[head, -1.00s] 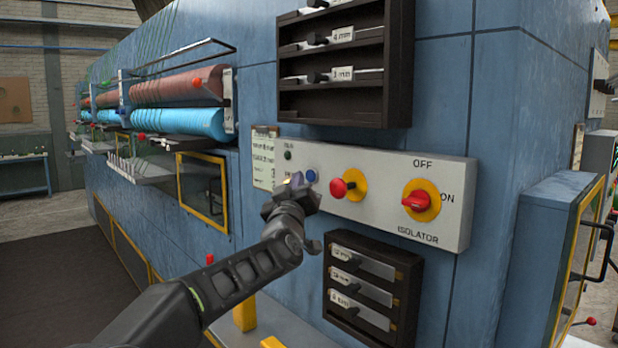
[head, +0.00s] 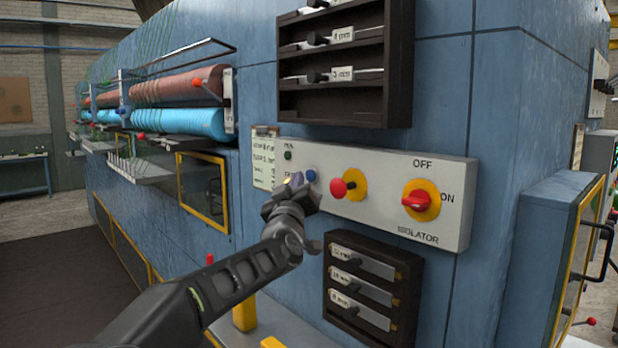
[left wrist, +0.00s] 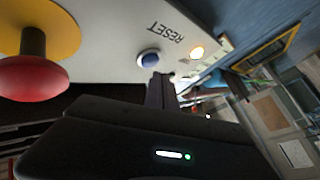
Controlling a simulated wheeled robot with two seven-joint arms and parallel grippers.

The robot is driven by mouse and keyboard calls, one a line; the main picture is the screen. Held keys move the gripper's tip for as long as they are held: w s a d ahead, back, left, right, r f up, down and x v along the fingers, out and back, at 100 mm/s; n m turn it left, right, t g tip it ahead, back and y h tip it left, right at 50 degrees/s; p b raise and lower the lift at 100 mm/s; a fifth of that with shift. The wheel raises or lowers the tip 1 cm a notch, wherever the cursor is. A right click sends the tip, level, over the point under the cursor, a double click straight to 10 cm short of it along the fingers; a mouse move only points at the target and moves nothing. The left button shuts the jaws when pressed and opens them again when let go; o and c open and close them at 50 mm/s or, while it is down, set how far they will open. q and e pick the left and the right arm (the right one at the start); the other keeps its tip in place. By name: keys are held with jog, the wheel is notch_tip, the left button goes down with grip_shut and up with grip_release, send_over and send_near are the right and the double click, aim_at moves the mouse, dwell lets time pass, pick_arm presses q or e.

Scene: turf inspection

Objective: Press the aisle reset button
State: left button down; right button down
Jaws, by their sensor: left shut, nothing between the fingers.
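The blue reset button (head: 311,176) is on the pale control panel (head: 385,226) on the blue machine's side. In the left wrist view the blue button (left wrist: 149,58) sits beside the word RESET. My left gripper (head: 297,184) is shut and empty, with its tips at the panel just left of the button in the head view. In the left wrist view my finger (left wrist: 160,90) lies just below the button, with a narrow gap in the picture. I cannot tell whether it touches the panel. My right gripper is not in view.
A red mushroom button (head: 339,188) on a yellow plate stands out close to the right of the blue button. A red isolator switch (head: 417,200) is further right. An amber lamp (left wrist: 197,52) glows near the RESET label. Dark racks (head: 372,290) sit above and below the panel.

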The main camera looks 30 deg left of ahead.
pick_arm(q)
jog(key=shift+w+d, duration=0.1)
jog(key=shift+w, duration=0.05)
jog(key=shift+w, duration=0.25)
jog(key=shift+w+d+p, duration=0.2)
jog(key=shift+w+p, duration=0.25)
jog(key=shift+w, duration=0.05)
dwell(1.0)
dwell(0.3)
jog(key=shift+s+a+b, duration=0.2)
jog(key=shift+s+b, duration=0.55)
jog(key=shift+s, duration=0.1)
